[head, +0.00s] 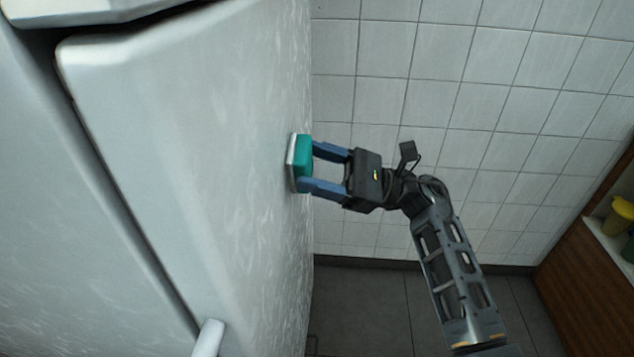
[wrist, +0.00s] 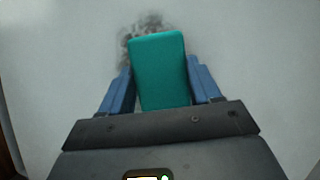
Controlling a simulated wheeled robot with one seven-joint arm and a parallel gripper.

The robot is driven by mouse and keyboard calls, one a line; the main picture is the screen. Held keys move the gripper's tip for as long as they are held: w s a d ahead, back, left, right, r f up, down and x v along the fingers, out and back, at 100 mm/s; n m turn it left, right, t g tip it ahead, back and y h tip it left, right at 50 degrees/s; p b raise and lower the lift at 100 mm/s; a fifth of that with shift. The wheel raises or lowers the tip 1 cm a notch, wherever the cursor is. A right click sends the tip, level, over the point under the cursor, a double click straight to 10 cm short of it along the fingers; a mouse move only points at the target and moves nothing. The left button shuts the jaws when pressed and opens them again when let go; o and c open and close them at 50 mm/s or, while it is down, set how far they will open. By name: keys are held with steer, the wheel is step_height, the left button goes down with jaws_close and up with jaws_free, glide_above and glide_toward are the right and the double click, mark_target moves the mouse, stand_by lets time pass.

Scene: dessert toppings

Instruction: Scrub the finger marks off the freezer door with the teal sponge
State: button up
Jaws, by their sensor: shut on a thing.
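The teal sponge (head: 303,155) has a pale layer on its door side and sits at the face of the white freezer door (head: 185,140). My gripper (head: 309,168) is shut on it, with one blue finger on each side. In the wrist view the sponge (wrist: 160,70) stands between the fingers (wrist: 159,88). Dark grey finger marks (wrist: 150,22) show on the door beyond the sponge's far end and to its left. The sponge covers part of that patch. I cannot tell whether the sponge presses on the door or is just short of it.
A white handle (head: 208,338) juts out at the bottom of the head view. A tiled wall (head: 470,90) stands to the right, with grey floor (head: 365,300) below. A wooden cabinet (head: 590,270) with a yellow container (head: 622,208) is at the right edge.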

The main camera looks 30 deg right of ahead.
mark_target(309, 156)
steer(key=shift+w+d+b, duration=0.5)
steer(key=shift+w+b, duration=0.3)
steer(key=shift+b, duration=0.1)
steer(key=shift+s+a+r+b, duration=0.25)
steer(key=shift+s+a, duration=0.5)
steer(key=shift+s, duration=0.25)
steer(key=shift+s+a+r+b, duration=0.15)
steer(key=shift+s+a+r, duration=0.1)
steer(key=shift+s+a, duration=0.7)
steer(key=shift+s+a+r+b, duration=0.25)
steer(key=shift+s+a, duration=0.35)
steer(key=shift+s, duration=0.5)
steer(key=shift+r, duration=0.8)
steer(key=shift+w+d+f+b, duration=0.2)
steer(key=shift+w+d+b, duration=0.35)
steer(key=shift+w+b, duration=0.05)
steer(key=shift+w+d+r+b, duration=0.15)
steer(key=shift+w+d+b, duration=0.6)
steer(key=shift+w+b, duration=0.1)
steer(key=shift+w+d+b, duration=0.3)
steer(key=shift+w+b, duration=0.15)
steer(key=shift+b, duration=0.05)
steer(key=shift+w+d+b, duration=0.4)
steer(key=shift+w+b, duration=0.1)
steer(key=shift+w, duration=0.1)
steer(key=shift+w+d+b, duration=0.35)
steer(key=shift+w+b, duration=0.15)
steer(key=shift+w, duration=0.1)
